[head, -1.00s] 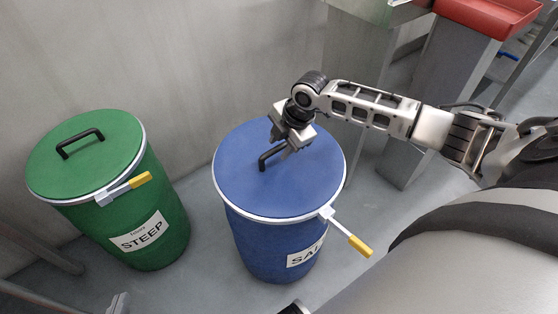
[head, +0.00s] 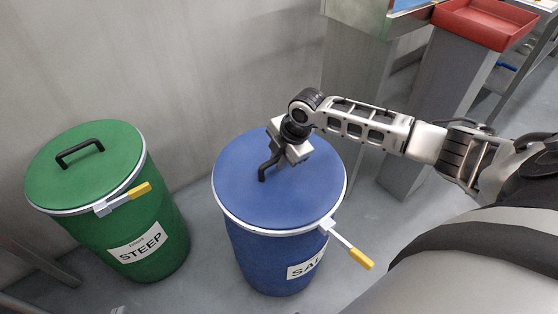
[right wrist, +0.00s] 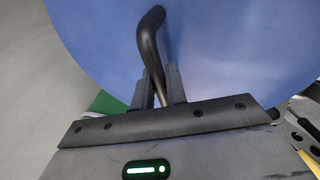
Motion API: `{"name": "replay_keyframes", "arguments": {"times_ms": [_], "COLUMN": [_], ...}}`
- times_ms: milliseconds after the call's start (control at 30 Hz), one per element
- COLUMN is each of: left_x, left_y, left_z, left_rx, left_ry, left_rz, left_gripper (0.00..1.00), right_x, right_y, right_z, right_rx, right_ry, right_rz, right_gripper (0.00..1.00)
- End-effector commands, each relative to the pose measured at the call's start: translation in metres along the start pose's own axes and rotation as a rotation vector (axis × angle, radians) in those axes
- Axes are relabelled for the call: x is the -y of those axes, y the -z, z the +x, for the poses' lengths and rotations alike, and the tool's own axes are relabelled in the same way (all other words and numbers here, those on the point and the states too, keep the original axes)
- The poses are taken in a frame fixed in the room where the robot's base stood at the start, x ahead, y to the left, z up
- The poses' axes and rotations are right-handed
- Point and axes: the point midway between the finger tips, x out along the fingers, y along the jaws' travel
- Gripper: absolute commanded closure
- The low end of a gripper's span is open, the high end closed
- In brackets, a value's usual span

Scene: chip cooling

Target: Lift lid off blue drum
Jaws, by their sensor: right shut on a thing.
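The blue drum (head: 262,250) stands on the floor, its label partly cut off by the drum's curve. Its blue lid (head: 240,190) sits on top inside a pale rim ring. The ring's yellow-tipped lever (head: 352,250) sticks outward. My right gripper (head: 275,160) is shut on the black lid handle (head: 263,170). In the right wrist view, the fingers (right wrist: 160,88) are around one part of the bent handle (right wrist: 150,40), above the blue lid. A small grey piece, possibly my left gripper (head: 118,310), shows at the bottom edge; its jaws are not clear.
A green drum (head: 150,220) labelled STEEP stands to the left, its lid (head: 85,175) on and its yellow-tipped lever (head: 125,200) along the rim. A red tray (head: 485,25) and metal stands are at the upper right. A grey wall is behind.

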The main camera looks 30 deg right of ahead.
Motion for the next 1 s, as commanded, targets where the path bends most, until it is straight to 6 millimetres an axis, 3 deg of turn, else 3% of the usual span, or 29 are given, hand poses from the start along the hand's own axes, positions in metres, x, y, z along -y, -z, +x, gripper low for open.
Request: {"name": "replay_keyframes", "arguments": {"times_ms": [233,500,733,1000], "left_x": [0.0,0.0,0.0,0.0], "left_y": [0.008,0.015,0.012,0.015], "left_z": [-0.002,-0.006,-0.006,-0.007], "left_rx": [-0.001,0.017,0.031,0.029], "left_ry": [0.001,0.003,0.006,0.006], "left_rz": [0.001,-0.006,-0.016,-0.02], "left_gripper": [1.0,1.0,1.0,1.0], "right_x": [-0.009,0.024,0.066,0.087], "right_y": [0.005,0.032,0.053,0.066], "right_z": [-0.035,-0.104,-0.134,-0.151], "right_rx": [0.0,0.002,0.002,0.0], "right_ry": [-0.005,-0.003,-0.001,-0.004], "right_rz": [-0.003,-0.006,-0.004,-0.001], "right_gripper": [1.0,1.0,1.0,1.0]}}
